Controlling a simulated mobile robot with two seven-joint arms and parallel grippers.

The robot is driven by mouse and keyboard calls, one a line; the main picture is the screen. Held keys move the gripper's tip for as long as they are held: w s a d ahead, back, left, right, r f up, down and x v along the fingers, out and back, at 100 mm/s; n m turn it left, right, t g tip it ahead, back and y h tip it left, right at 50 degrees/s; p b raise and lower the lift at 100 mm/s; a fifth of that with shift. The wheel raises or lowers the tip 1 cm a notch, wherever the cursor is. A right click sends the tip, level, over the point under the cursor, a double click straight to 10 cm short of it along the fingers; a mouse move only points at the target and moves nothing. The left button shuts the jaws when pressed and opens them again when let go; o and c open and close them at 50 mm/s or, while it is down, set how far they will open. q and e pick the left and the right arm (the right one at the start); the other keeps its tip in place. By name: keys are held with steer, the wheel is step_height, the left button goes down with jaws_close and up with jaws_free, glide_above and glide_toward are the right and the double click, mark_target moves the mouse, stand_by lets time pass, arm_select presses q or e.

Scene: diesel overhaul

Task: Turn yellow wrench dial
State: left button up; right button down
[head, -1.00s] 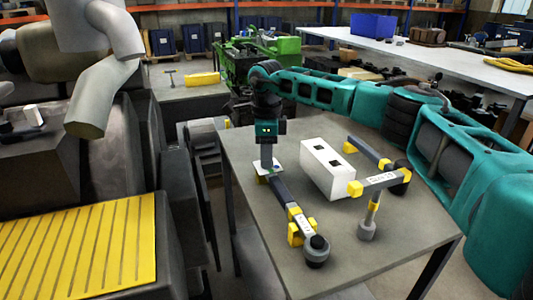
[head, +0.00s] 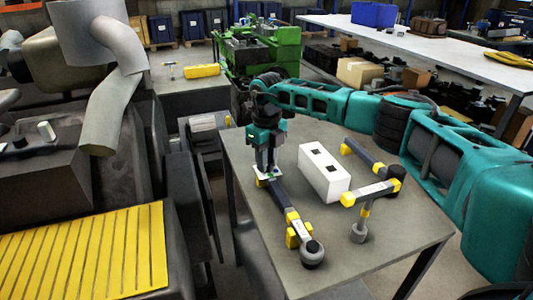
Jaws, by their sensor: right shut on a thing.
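A dark wrench (head: 281,196) with yellow fittings (head: 293,224) lies on the grey table. Its near end has a round dark head (head: 312,251). At its far end is a small pale plate with yellow below it (head: 268,178), the likely dial. My right gripper (head: 267,171) points down at this far end and is shut on it; the fingers hide part of it. A second wrench-like tool (head: 370,192) with yellow fittings stands to the right on the table. My left gripper is not in view.
A white block (head: 324,174) with dark square holes stands on the table (head: 385,245), right of the gripper. A large dark machine with a yellow ribbed panel (head: 85,250) is at the left. A green engine (head: 262,50) stands behind. The table's front right is clear.

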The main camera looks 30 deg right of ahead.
steer(key=shift+r+m+p, duration=0.1)
steer(key=shift+m+p, duration=0.3)
steer(key=shift+m, duration=0.8)
steer(key=c, duration=0.9)
jaws_free()
step_height(320, 180, up, 13)
steer(key=shift+f, duration=0.1)
